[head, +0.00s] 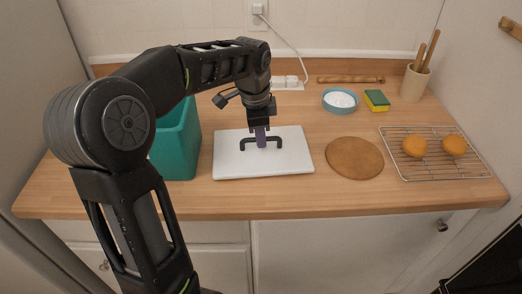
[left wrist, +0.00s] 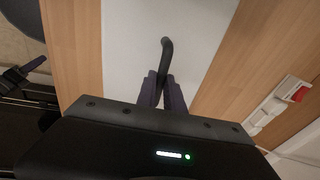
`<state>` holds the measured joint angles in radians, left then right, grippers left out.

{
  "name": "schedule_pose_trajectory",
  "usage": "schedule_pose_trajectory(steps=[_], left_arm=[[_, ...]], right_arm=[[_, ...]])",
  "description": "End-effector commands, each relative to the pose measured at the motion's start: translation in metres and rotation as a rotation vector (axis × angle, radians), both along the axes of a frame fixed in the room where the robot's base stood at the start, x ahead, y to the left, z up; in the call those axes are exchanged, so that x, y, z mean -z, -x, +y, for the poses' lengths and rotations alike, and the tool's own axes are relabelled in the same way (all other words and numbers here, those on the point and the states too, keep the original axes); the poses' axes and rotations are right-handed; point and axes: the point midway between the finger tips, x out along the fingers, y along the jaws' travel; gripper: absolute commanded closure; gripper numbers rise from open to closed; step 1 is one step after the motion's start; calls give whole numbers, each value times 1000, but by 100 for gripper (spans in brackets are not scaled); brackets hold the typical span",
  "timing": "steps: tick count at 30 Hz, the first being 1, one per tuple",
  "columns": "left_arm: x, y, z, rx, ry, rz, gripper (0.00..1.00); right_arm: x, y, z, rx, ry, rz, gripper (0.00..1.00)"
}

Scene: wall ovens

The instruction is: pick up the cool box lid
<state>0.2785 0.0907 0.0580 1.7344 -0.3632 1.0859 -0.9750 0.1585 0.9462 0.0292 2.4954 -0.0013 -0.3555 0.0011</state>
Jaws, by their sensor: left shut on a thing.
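The cool box lid (head: 290,163) is a flat white panel with a black bar handle (head: 275,142) across its middle. In the head view it appears to lie flat on the wooden counter, right of the open teal cool box (head: 178,142). My left gripper (head: 261,141) reaches down from above and is shut on the handle. In the left wrist view the purple fingers (left wrist: 168,88) close around the dark handle (left wrist: 166,50), with the white lid (left wrist: 135,40) behind them. My arm hides part of the cool box. My right gripper is not in view.
Right of the lid is a round brown board (head: 355,158). Further right, a wire rack (head: 435,170) holds two orange buns. Behind are a blue bowl (head: 340,107), a sponge (head: 377,101), a utensil pot (head: 414,84), a rolling pin (head: 350,79) and a power strip (head: 288,83).

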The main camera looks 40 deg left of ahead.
Motion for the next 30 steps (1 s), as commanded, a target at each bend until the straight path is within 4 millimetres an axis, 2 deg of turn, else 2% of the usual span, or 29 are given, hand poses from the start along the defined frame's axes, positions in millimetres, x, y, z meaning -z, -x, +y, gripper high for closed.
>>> schedule_pose_trajectory(steps=[23, 26, 30], left_arm=[[-1, 0, 0, 0, 1, -1, 100], [-4, -1, 0, 0, -1, -2, 100], [-20, -1, 0, 0, 0, -5, 100]], right_arm=[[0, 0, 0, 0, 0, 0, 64], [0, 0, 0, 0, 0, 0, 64], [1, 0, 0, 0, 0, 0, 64]])
